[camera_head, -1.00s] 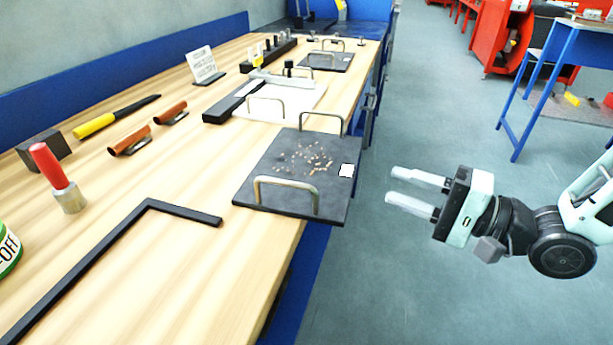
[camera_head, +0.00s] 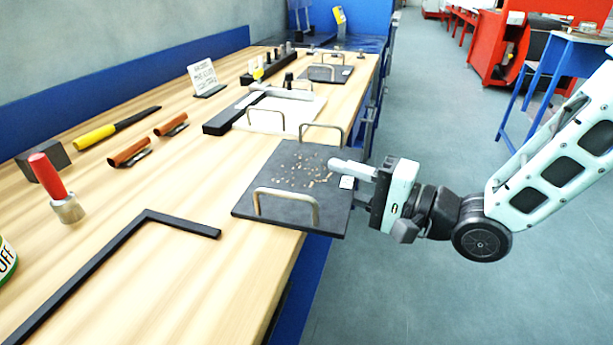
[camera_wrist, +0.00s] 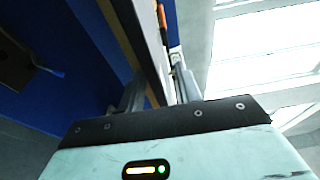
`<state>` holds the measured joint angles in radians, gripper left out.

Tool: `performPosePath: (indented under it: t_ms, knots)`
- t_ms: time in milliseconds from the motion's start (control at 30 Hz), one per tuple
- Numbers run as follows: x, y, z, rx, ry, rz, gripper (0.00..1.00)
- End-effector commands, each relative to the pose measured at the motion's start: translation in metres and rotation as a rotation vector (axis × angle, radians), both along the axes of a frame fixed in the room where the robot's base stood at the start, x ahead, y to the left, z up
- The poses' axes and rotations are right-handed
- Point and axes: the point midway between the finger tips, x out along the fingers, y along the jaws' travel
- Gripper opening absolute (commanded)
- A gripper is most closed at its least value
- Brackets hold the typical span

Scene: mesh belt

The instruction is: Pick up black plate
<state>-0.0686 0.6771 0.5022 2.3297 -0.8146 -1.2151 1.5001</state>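The black plate (camera_head: 262,178) lies flat on the wooden bench, its right edge jutting past the bench edge. It has two metal bar handles, a scatter of small tan bits and a white label near its right edge. My gripper (camera_head: 345,172) is at the plate's right edge beside the label, one finger reaching over the top. The other finger is hidden in the head view, apparently below the plate. In the wrist view the two fingers (camera_wrist: 158,88) stand apart with a thin edge between them; contact with the plate cannot be made out.
The near metal handle (camera_head: 287,194) and far handle (camera_head: 321,127) rise from the plate. A black angle bar (camera_head: 100,262) lies nearer on the bench (camera_head: 190,255). A white board (camera_head: 290,112) and another dark plate (camera_head: 326,75) lie farther back. The aisle floor (camera_head: 440,290) is clear.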

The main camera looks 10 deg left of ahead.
Motion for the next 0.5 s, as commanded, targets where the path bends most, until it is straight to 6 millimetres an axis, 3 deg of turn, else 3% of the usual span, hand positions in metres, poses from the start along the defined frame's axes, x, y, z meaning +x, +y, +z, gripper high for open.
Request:
performPosePath:
  t_ms: [67, 200, 500]
  knots:
    - [0.0000, -0.0003, 0.0000, 0.000, 0.000, 0.000, 0.35]
    - [-0.0001, -0.0005, -0.0001, 0.000, 0.000, 0.000, 0.00]
    - [0.0000, -0.0002, 0.0016, 0.004, -0.002, 0.000, 0.00]
